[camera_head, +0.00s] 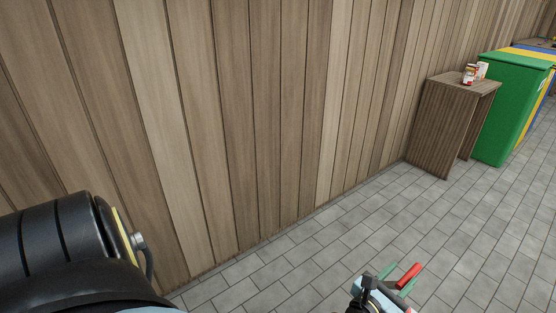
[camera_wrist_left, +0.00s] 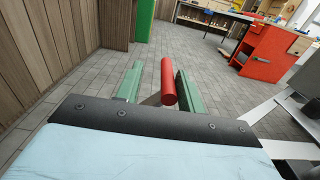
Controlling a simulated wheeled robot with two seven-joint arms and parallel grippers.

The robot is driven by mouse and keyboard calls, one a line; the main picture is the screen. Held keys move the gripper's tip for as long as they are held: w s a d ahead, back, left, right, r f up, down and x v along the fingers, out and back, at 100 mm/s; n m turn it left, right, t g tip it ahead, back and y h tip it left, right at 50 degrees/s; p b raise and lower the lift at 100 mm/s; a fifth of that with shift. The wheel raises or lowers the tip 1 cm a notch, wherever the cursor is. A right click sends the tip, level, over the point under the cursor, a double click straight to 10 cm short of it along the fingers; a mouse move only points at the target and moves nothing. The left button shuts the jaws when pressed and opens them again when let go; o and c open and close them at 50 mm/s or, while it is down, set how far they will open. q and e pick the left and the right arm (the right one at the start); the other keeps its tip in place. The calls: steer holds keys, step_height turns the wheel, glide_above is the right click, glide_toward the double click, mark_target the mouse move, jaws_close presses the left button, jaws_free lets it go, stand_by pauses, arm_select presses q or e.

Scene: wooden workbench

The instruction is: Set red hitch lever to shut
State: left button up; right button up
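The red hitch lever shows as a red cylindrical handle (camera_wrist_left: 168,80) in the left wrist view and also at the bottom of the head view (camera_head: 408,275). My left gripper (camera_wrist_left: 157,84) has its two green fingers apart, one on each side of the handle; it also shows in the head view (camera_head: 398,279). In the left wrist view a gap shows between the handle and the left finger. The handle is close to the right finger; I cannot tell whether they touch. The lever's base is hidden. My right gripper is in neither view.
A wooden plank wall (camera_head: 270,110) runs along the left. A small wooden table (camera_head: 445,125) with small containers (camera_head: 470,76) and a green bin (camera_head: 505,110) stand against it. A red cabinet (camera_wrist_left: 268,55) is farther off. The grey tiled floor (camera_head: 350,220) between is clear.

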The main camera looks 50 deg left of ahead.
arm_select(q)
steer(key=s+p, duration=0.3)
steer(key=s, duration=1.1)
steer(key=s+a+f+m+g+p, duration=0.1)
steer(key=s+f+m+g+p, duration=0.4)
steer(key=m, duration=0.7)
steer(key=s+a+f+m+g+h+p, duration=0.1)
steer(key=s+a+f+m+g+p, duration=0.1)
steer(key=s+f+m+g+p, duration=0.3)
steer(key=shift+s+f+m+p, duration=0.15)
steer(key=shift+s+m+p, duration=2.2)
steer(key=shift+m+p, duration=1.7)
